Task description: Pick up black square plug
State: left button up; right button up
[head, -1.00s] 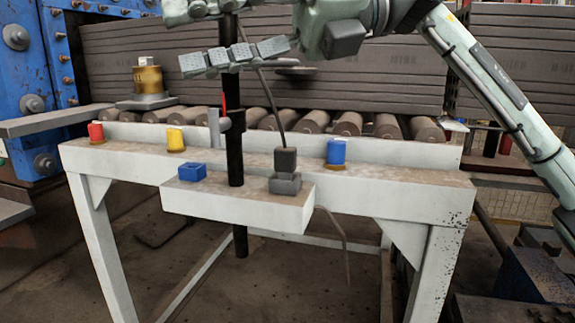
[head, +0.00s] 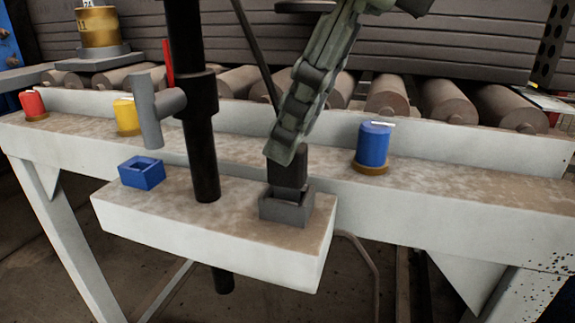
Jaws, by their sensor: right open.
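The black square plug (head: 287,175) stands upright in the dark grey square socket (head: 286,209) on the right end of the white block. My right gripper (head: 285,148) points down from the top, just above the plug, and its fingers overlap the plug's top edge. I see the fingers nearly edge-on, one in front of the other. The jaws are open; whether they touch the plug I cannot tell. The plug's top is partly hidden behind the fingertip. My left gripper is not in view.
A thick black post (head: 200,140) with a grey handle (head: 149,108) rises left of the plug. A thin dark cable (head: 254,55) runs close beside my gripper.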

aim_at(287, 179)
jog(key=shift+x, duration=1.95)
jog(key=shift+d, duration=0.2)
grip_shut()
